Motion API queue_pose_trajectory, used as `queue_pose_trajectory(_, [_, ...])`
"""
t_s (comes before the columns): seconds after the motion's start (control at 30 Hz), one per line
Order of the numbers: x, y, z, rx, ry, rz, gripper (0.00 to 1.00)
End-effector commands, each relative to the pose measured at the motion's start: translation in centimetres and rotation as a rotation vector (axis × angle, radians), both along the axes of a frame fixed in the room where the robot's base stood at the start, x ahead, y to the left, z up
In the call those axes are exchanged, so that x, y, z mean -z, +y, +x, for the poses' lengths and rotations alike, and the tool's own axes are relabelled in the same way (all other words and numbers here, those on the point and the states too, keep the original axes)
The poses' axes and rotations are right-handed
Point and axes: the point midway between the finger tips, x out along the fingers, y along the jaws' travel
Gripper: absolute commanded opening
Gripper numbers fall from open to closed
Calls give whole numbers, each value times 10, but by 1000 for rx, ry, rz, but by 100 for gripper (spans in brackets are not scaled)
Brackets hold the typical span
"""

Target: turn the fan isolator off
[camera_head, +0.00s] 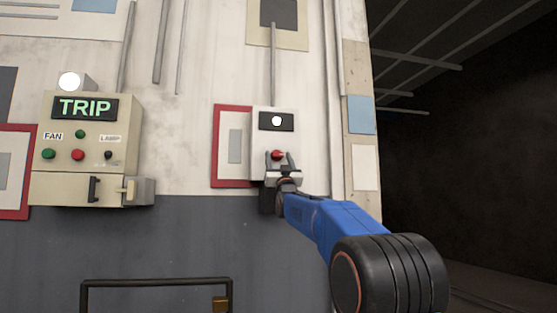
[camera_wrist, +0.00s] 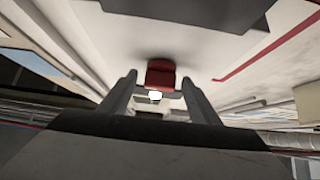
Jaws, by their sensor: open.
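A pale box (camera_head: 259,140) on the wall carries a white lamp (camera_head: 277,121) in a black panel and a red control (camera_head: 277,154) below it. No label shows on it, so I cannot tell whether it is the fan isolator. My gripper (camera_head: 281,161) is at the red control, with its fingers open and pointing up at it. In the wrist view, the red control (camera_wrist: 160,72) appears between the two spread fingertips of my gripper (camera_wrist: 158,82). I cannot tell whether they touch it. My gripper hides the lower part of the box.
At left, a beige control box (camera_head: 60,108) shows a lit TRIP sign (camera_head: 84,107), FAN and LAMP labels, coloured buttons and a black handle (camera_head: 94,189). A dark rail frame (camera_head: 150,282) stands low in front. A dark opening (camera_head: 470,170) lies to the right.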

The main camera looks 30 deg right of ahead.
Motion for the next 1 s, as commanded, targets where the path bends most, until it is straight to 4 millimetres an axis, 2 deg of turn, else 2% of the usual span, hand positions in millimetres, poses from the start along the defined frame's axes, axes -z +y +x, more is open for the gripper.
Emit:
queue_pose_trajectory(0.1, [0,0,0,0,0,0,56])
queue_pose_trajectory(0.27, [0,0,0,0,0,0,18])
queue_pose_trajectory(0.3, [0,0,0,0,0,0,15])
queue_pose_trajectory(0.67, [0,-1,0,1,13,-43,15])
queue_pose_trajectory(1.0, [0,-6,-1,4,72,-248,15])
